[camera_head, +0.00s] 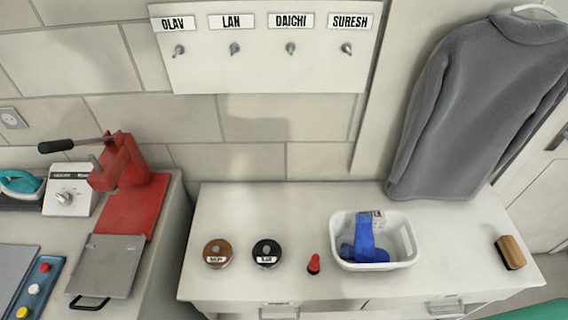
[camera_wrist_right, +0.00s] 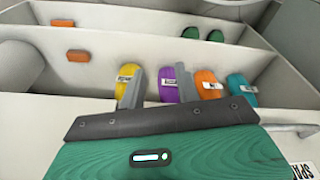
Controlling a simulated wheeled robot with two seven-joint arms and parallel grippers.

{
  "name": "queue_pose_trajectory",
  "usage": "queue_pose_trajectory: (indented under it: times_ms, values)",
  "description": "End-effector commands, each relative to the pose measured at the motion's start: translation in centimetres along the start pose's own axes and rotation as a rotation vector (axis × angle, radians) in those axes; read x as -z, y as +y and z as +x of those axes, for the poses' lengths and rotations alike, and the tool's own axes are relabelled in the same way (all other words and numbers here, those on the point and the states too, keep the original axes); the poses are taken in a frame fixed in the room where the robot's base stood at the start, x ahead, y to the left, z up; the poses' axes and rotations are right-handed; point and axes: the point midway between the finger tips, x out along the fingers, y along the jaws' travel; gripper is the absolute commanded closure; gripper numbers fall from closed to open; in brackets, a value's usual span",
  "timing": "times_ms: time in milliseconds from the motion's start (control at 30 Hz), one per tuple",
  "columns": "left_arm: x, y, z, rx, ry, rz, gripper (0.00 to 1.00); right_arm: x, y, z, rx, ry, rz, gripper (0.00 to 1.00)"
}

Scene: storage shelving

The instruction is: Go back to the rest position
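My right gripper (camera_wrist_right: 160,72) shows in the right wrist view, with a green body, a dark crossbar and two grey fingers. The fingers stand apart with a gap between them, and nothing is seen held. Beyond them, an open white compartment (camera_wrist_right: 90,18) holds rounded labelled items: yellow (camera_wrist_right: 128,80), purple (camera_wrist_right: 169,84), orange (camera_wrist_right: 206,85) and teal (camera_wrist_right: 241,91). The purple one shows through the gap; I cannot tell its distance from the fingers. Neither gripper shows in the head view.
The white counter (camera_head: 300,205) holds a brown tin (camera_head: 218,245), a black tin (camera_head: 266,245), a small red-and-black object (camera_head: 314,265), a white basket (camera_head: 405,250) with blue cloth (camera_head: 367,240) and a brush (camera_head: 511,252). A red press (camera_head: 130,190) stands left. A grey sweater (camera_head: 475,110) hangs right.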

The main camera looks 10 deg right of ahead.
Motion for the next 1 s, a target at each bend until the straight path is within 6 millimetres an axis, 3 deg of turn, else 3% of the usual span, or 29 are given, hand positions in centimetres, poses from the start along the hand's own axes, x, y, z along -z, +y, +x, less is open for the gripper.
queue_pose_trajectory:
  times_ms: [33, 100, 400, 500, 667, 800, 1000]
  values:
    - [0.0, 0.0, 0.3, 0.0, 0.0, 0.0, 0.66, -1.7, -0.1, 2.4, 0.001, -0.016, -0.002, 0.67]
    - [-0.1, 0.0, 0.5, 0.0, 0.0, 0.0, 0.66, -3.9, -0.2, 5.0, 0.003, -0.029, -0.005, 0.67]
    - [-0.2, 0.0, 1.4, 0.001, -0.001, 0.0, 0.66, -14.7, -0.6, 13.3, 0.007, -0.078, -0.017, 0.67]
    - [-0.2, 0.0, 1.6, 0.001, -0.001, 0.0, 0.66, -18.0, -0.6, 14.7, 0.008, -0.091, -0.02, 0.67]
    - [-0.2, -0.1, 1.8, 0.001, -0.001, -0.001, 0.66, -21.3, -0.6, 15.7, 0.009, -0.102, -0.024, 0.67]
    - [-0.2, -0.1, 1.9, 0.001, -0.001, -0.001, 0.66, -22.4, -0.6, 15.9, 0.009, -0.105, -0.025, 0.67]
    - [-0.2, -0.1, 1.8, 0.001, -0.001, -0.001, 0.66, -22.4, -0.6, 15.9, 0.009, -0.105, -0.025, 0.67]
